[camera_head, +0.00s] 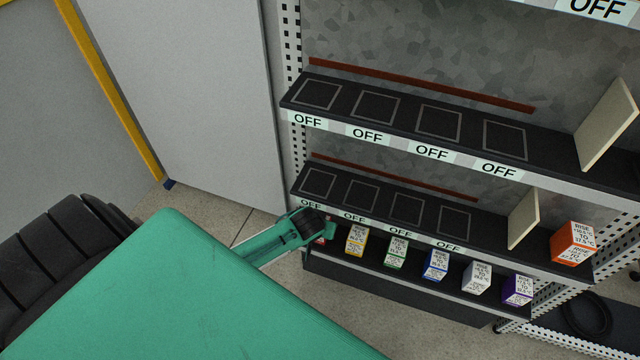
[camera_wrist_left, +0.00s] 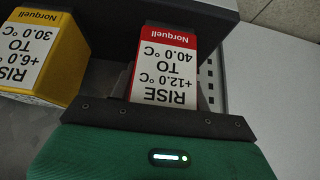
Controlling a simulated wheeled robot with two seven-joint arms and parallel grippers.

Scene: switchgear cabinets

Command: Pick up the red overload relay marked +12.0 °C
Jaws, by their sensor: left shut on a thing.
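The red overload relay (camera_wrist_left: 165,70) is a red box with a white label, seen upside down in the left wrist view, reading "RISE +12.0 °C TO 40.0 °C" and "Norquell". My left gripper (camera_head: 312,226) is shut on it at the left end of the bottom shelf. In the head view the gripper hides most of the relay, and only a bit of red (camera_head: 321,239) shows. I cannot tell whether the relay still touches the shelf. My right gripper is not in view.
A yellow relay (camera_head: 356,240) stands close to the right of the gripper. Green (camera_head: 396,252), blue (camera_head: 435,265), white (camera_head: 477,277) and purple (camera_head: 517,290) relays follow along the bottom shelf. An orange relay (camera_head: 572,243) stands on the shelf above, beside a cream divider (camera_head: 523,218).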

